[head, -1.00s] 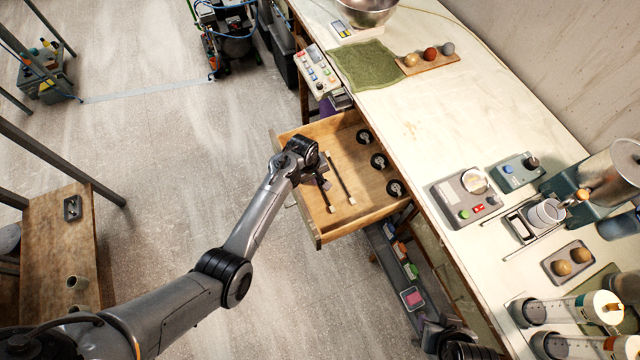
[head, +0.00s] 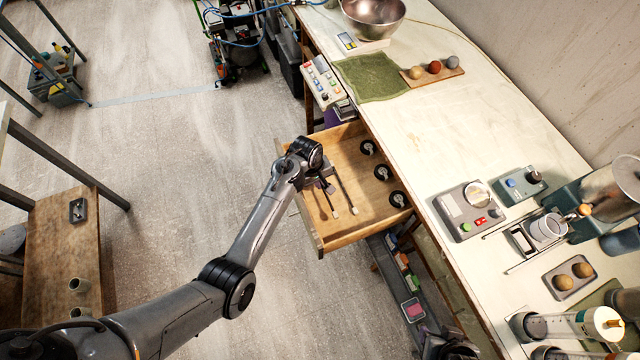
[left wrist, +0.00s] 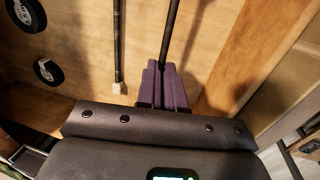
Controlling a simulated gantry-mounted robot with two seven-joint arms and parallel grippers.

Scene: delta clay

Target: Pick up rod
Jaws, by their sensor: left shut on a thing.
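My left gripper (head: 328,189) is over the open wooden drawer, shut on a thin dark rod (head: 333,201) with a pale tip. In the left wrist view the purple fingers (left wrist: 162,88) close around this rod (left wrist: 171,35), which runs away from me. My right gripper cannot be made out.
The drawer (head: 345,238) has raised walls around the rods. Several black round pieces (head: 382,172) lie along its right side. The workbench (head: 440,120) on the right carries devices, a green cloth (head: 370,78) and a metal bowl (head: 372,14). Open floor lies left of the drawer.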

